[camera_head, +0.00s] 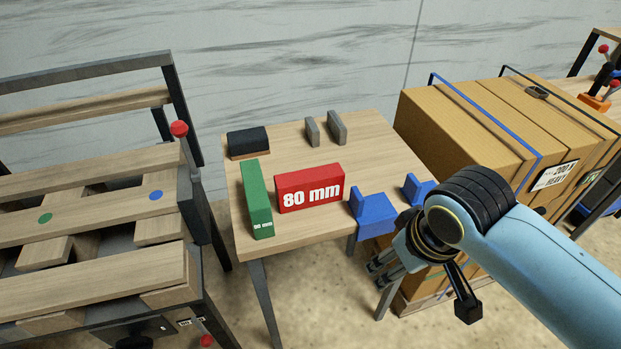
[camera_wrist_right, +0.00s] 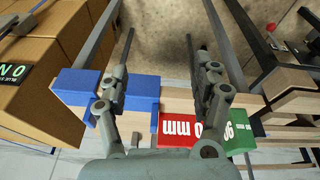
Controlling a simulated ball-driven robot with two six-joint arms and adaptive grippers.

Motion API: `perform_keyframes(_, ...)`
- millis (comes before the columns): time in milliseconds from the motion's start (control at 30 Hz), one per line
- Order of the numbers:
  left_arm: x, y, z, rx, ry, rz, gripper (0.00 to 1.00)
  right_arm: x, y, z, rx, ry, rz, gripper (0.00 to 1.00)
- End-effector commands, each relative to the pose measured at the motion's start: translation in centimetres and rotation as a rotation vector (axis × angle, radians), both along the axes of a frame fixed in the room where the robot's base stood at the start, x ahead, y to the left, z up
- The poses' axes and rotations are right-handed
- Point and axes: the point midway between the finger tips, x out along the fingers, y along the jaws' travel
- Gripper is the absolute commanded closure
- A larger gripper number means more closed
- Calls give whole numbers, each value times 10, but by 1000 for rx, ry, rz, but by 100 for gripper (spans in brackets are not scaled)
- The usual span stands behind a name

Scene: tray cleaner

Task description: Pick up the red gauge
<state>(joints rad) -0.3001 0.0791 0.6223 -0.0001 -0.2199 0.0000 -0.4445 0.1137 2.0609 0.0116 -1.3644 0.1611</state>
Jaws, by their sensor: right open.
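The red gauge (camera_head: 310,178), a block marked "80 mm", stands on the small wooden table (camera_head: 290,240), between a green block and a blue piece. It also shows in the wrist view (camera_wrist_right: 176,128), upside down and partly covered by my right gripper. My right gripper (camera_head: 376,274) hangs near the table's front right edge, apart from the red gauge. In the wrist view its two fingers (camera_wrist_right: 166,45) are spread with nothing between their tips. My left gripper is not in view.
A green block (camera_head: 256,198) stands left of the gauge. Blue pieces (camera_head: 372,208) sit to its right, near my right gripper. A black block (camera_head: 248,140) and two grey plates (camera_head: 337,126) stand behind. Strapped cartons (camera_head: 460,130) are at right, a slatted wooden rack (camera_head: 90,210) at left.

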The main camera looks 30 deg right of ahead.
Motion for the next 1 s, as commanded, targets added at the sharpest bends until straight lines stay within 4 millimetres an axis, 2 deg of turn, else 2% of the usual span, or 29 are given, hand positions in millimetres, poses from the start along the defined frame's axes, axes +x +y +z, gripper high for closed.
perform_keyframes(33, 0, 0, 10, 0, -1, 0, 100, 12, 1, 27, 16, -14, -56, 35)
perform_keyframes(100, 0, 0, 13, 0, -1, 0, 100, 23, 1, 42, 41, -8, -155, 35)
perform_keyframes(200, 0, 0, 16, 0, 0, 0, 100, 40, 0, 54, 76, 1, -296, 35)
perform_keyframes(367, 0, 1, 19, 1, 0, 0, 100, 74, -2, 62, 132, 19, -547, 35)
perform_keyframes(467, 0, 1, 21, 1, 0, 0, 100, 101, -5, 65, 168, 35, -737, 35)
perform_keyframes(700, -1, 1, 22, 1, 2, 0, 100, 183, -11, 79, 249, 89, -1328, 35)
perform_keyframes(800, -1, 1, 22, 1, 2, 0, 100, 208, -13, 87, 264, 109, -1535, 35)
perform_keyframes(900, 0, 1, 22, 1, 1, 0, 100, 221, -13, 93, 268, 118, -1652, 35)
perform_keyframes(1000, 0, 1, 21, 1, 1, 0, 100, 224, -14, 86, 267, 124, -1696, 35)
